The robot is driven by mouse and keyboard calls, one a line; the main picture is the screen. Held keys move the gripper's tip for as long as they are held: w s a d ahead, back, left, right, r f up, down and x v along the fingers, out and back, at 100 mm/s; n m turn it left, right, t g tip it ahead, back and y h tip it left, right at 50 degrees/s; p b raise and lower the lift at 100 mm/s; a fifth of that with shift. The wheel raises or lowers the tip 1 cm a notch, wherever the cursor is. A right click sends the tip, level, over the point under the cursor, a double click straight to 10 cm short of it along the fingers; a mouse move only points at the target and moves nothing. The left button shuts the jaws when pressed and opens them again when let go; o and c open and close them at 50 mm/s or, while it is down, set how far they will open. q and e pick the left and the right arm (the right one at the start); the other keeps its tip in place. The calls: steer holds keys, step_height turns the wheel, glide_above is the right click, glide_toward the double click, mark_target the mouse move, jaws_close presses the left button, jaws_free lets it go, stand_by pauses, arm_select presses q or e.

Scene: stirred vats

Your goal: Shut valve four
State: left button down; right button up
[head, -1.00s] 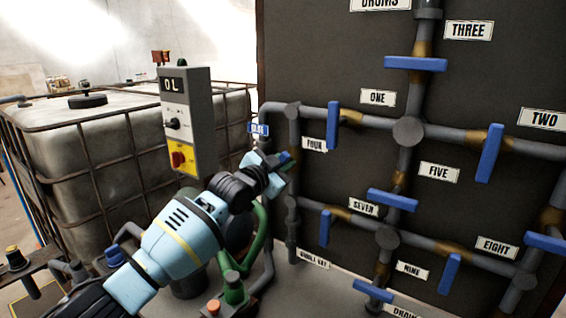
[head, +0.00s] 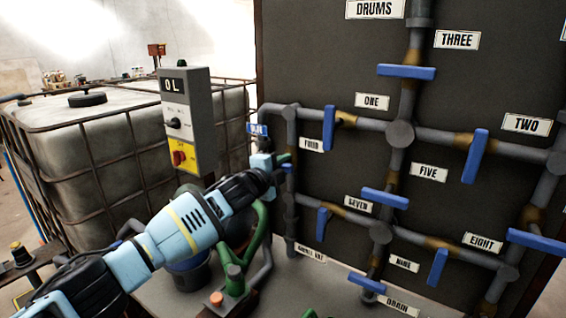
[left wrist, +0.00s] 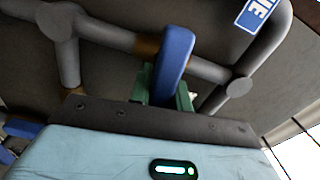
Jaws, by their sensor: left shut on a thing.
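Valve four's blue handle (left wrist: 176,55) sits between the green fingertips of my left gripper (left wrist: 166,88) in the left wrist view. The gripper is shut on it. The handle appears roughly crosswise to the grey pipe (left wrist: 105,36) behind it, near a brown collar. In the head view, my left gripper (head: 280,161) is at the left vertical pipe, just below and left of the FOUR label (head: 311,145). Most of the handle is hidden there by the gripper. My right gripper is not in view.
The dark panel carries other blue-handled valves, such as one (head: 330,128) and seven (head: 323,224). A grey control box (head: 188,120) stands left of the gripper, before a caged tank (head: 90,150). Green pipework (head: 258,240) rises below my wrist.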

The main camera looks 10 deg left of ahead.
arm_select(q)
steer(key=shift+m, duration=0.6)
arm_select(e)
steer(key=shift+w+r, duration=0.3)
arm_select(q)
steer(key=shift+f, duration=0.1)
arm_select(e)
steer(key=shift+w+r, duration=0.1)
arm_select(q)
steer(key=c, duration=1.3)
jaws_free()
steer(key=shift+s+a+p, duration=0.2)
steer(key=shift+s+p, duration=0.15)
steer(key=shift+s, duration=0.1)
steer(key=p+v, duration=0.1)
steer(key=v, duration=0.6)
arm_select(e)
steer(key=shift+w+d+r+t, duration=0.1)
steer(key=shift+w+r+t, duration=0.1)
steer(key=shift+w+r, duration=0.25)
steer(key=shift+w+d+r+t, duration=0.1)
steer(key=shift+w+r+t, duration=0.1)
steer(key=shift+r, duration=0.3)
